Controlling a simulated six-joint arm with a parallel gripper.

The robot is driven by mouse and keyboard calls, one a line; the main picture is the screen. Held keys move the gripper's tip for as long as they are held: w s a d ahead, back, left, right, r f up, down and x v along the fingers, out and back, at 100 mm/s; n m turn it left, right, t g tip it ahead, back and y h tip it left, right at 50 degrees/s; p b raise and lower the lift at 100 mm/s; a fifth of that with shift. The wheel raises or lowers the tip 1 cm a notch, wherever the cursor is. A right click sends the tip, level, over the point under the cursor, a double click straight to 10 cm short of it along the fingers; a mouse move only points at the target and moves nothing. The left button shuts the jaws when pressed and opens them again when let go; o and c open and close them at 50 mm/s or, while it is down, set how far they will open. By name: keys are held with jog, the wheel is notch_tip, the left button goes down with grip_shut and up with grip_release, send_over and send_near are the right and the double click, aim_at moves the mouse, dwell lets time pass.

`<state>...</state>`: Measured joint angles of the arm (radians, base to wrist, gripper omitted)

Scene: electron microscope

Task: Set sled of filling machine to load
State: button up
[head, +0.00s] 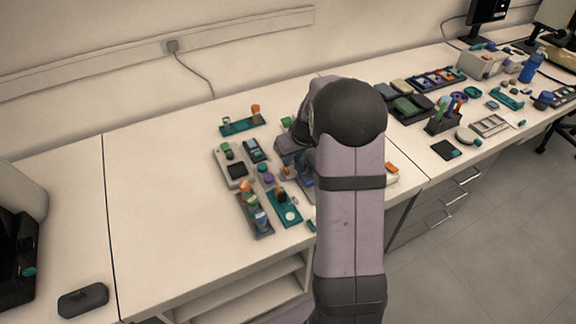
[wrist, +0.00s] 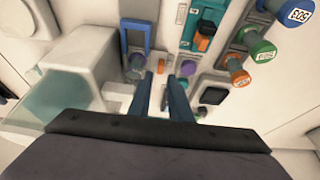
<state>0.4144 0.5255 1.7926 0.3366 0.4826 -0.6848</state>
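My gripper (wrist: 161,88) shows in the wrist view as two dark blue-grey fingers, apart with nothing visible between them. It points down at a group of bench devices. A pale, rounded block-shaped device (wrist: 88,65) with a clear teal part stands left of the fingers. Just beyond the fingertips is a blue-framed part (wrist: 137,38) with a purple knob (wrist: 137,65) near its lower end. I cannot tell for sure which of these is the filling machine or its sled. In the head view my arm hides the gripper and the spot beneath it.
Several orange, green and blue-capped items (wrist: 240,70) stand right of the fingers in the wrist view. In the head view, a white device (head: 237,172) and a teal board (head: 285,208) lie left of my arm. The bench (head: 165,190) is clear farther left; its front edge is close.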

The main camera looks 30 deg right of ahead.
aim_at(287, 169)
jog(key=shift+p+x, duration=0.7)
jog(key=shift+x, duration=3)
jog(key=shift+a, duration=0.1)
grip_shut()
